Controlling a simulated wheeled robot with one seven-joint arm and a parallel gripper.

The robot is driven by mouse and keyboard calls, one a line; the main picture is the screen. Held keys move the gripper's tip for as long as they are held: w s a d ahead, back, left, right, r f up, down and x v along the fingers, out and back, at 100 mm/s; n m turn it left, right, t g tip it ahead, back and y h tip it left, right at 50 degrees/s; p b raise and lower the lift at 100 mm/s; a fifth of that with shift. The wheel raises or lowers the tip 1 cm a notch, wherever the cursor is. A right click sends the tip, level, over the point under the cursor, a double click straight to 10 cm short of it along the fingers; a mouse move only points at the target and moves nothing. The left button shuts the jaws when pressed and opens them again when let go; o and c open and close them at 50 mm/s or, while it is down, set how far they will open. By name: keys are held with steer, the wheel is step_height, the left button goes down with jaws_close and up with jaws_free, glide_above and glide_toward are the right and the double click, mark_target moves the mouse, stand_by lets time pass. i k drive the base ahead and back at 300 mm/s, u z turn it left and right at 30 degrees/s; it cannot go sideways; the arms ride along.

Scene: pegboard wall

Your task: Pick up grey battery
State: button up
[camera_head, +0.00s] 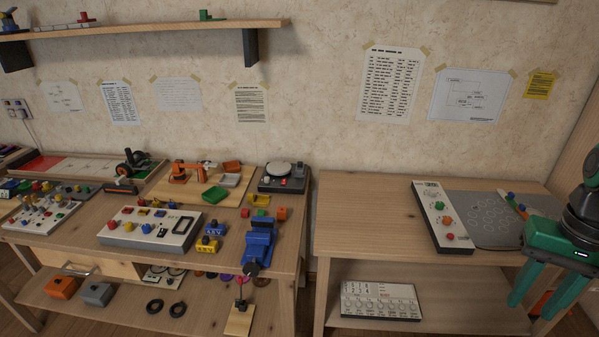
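A grey block (97,293), which may be the grey battery, sits on the lower shelf of the left table, beside an orange block (63,287) of similar shape. It is too small to make out any markings on it. My gripper (535,307) is green and hangs at the far right edge, in front of the right table. Its two fingers are apart and point downward, with nothing seen held between them. It is far from the grey block, across the width of the picture.
The left table (85,236) is crowded with a control panel (150,228), a blue vise (259,243) and small blocks.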

mark_target(301, 166)
steer(key=z, duration=0.1)
steer(key=i, duration=1)
steer(key=u, duration=0.1)
